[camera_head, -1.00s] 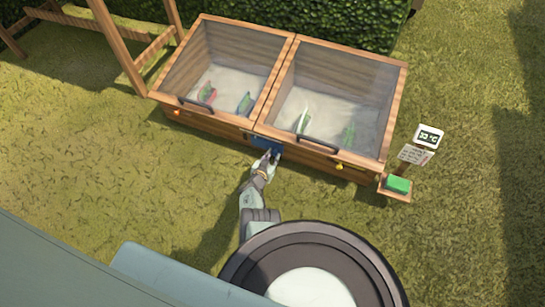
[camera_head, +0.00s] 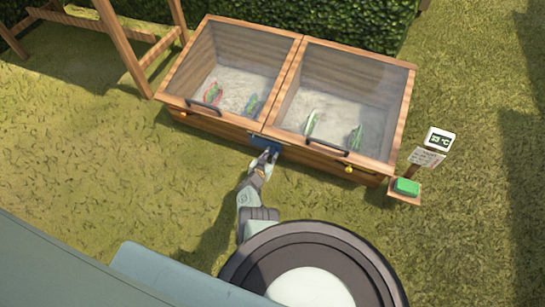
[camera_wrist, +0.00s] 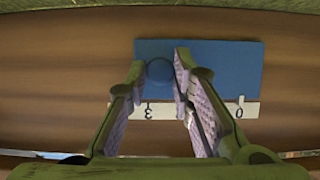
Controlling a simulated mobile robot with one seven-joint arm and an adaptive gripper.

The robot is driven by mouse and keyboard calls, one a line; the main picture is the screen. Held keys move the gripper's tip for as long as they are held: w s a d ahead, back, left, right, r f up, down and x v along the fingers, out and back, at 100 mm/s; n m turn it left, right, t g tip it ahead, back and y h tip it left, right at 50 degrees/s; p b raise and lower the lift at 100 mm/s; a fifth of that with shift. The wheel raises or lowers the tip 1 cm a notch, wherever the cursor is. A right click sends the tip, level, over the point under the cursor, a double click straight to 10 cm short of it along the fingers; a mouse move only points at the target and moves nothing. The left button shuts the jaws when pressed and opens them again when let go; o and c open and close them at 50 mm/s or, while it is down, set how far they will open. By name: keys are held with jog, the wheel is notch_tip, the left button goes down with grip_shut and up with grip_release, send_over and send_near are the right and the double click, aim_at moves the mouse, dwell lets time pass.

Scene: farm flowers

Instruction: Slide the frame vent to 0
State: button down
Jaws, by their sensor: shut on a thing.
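The frame vent is a blue sliding plate (camera_head: 265,141) on the front wall of the wooden cold frame (camera_head: 222,123), near the middle divider. In the wrist view the blue plate (camera_wrist: 225,65) has a round blue knob (camera_wrist: 160,71) near its left part. A white scale strip (camera_wrist: 190,111) below it shows a 3 at left, under the knob, and a 0 at right. The two fingers of my gripper (camera_wrist: 158,66) are on either side of the knob and shut on it. In the head view my gripper (camera_head: 265,157) is at the plate. The fingers hide part of the strip.
Two clear lids with dark handles (camera_head: 327,147) cover the cold frame, with several plants inside. A post with a display (camera_head: 440,139) and a green button (camera_head: 406,187) stands at its right. A hedge is behind. Grass in front is open.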

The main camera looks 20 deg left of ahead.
jog(key=shift+a, duration=0.6)
jog(key=c, duration=1.4)
grip_release()
jog(key=shift+d, duration=0.15)
